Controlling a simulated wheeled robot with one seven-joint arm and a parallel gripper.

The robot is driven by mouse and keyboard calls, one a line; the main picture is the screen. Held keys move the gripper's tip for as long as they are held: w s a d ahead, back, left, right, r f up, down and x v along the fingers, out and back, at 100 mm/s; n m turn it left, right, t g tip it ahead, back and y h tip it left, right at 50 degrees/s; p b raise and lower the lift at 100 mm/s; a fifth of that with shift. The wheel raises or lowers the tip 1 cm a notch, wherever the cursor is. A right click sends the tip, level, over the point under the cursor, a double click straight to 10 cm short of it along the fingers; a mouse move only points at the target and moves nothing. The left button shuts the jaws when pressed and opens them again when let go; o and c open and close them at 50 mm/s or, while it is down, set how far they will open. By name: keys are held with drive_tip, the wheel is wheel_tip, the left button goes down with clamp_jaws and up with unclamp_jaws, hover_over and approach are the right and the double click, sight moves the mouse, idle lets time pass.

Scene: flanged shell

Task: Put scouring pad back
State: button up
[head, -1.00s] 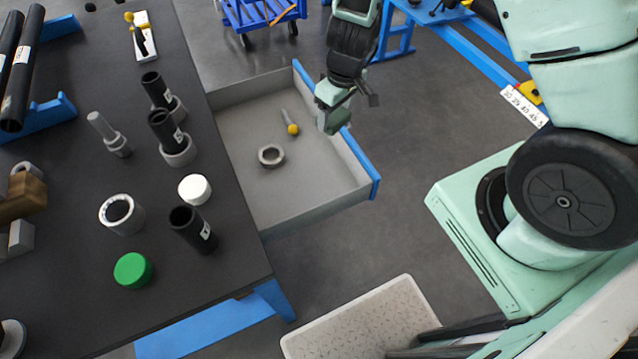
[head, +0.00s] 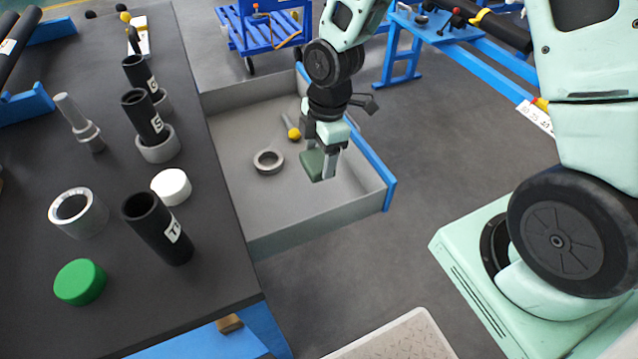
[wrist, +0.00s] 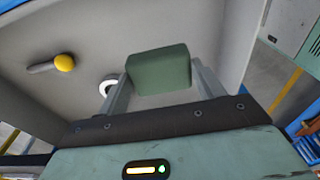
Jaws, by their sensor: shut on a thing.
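The scouring pad (head: 311,163) is a dark green block. My gripper (head: 322,168) is shut on it and holds it over the right part of the open drawer (head: 225,196). In the wrist view the pad (wrist: 159,70) sits between the two fingers of my gripper (wrist: 160,88), with the drawer interior behind it. Whether the pad touches the drawer floor, I cannot tell.
In the drawer lie a grey ring (head: 268,161) and a yellow-knobbed tool (head: 293,133). The drawer's blue front (head: 370,165) is right of my gripper. The table (head: 190,290) at left holds black tubes, a white cap (head: 171,186) and a green cap (head: 80,282).

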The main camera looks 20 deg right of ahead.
drive_tip(key=shift+f+b, duration=0.3)
drive_tip(key=shift+f, duration=3.1)
drive_tip(key=shift+f, duration=0.15)
drive_tip(key=o, duration=0.9)
drive_tip(key=shift+o, duration=0.2)
